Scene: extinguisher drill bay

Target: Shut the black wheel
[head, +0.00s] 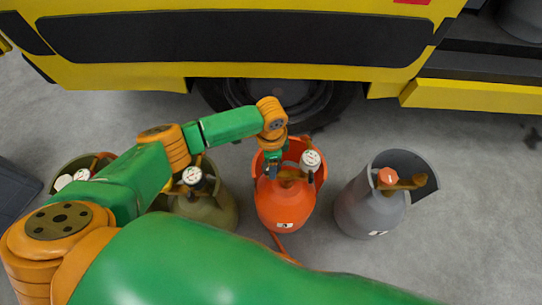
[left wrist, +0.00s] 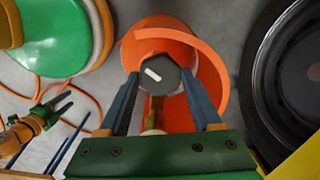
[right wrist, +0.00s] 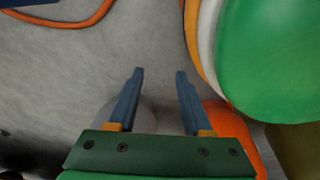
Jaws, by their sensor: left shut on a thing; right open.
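The black wheel (left wrist: 158,73) has a white mark on top and sits on the orange cylinder (head: 285,208). My left gripper (head: 272,170) reaches down over this cylinder; in the left wrist view its fingers (left wrist: 160,78) close on opposite sides of the wheel. In the head view the gripper largely hides the wheel. A white gauge (head: 310,160) is on the same cylinder, right of the gripper. My right gripper (right wrist: 159,75) is open, with only floor between its fingertips. It is outside the head view.
A grey cylinder (head: 366,211) with an orange-red wheel (head: 387,176) stands to the right. An olive cylinder (head: 214,208) with a gauge stands left, and another collared one farther left. A yellow vehicle (head: 130,75) is behind. An orange hose (right wrist: 72,20) lies on the floor.

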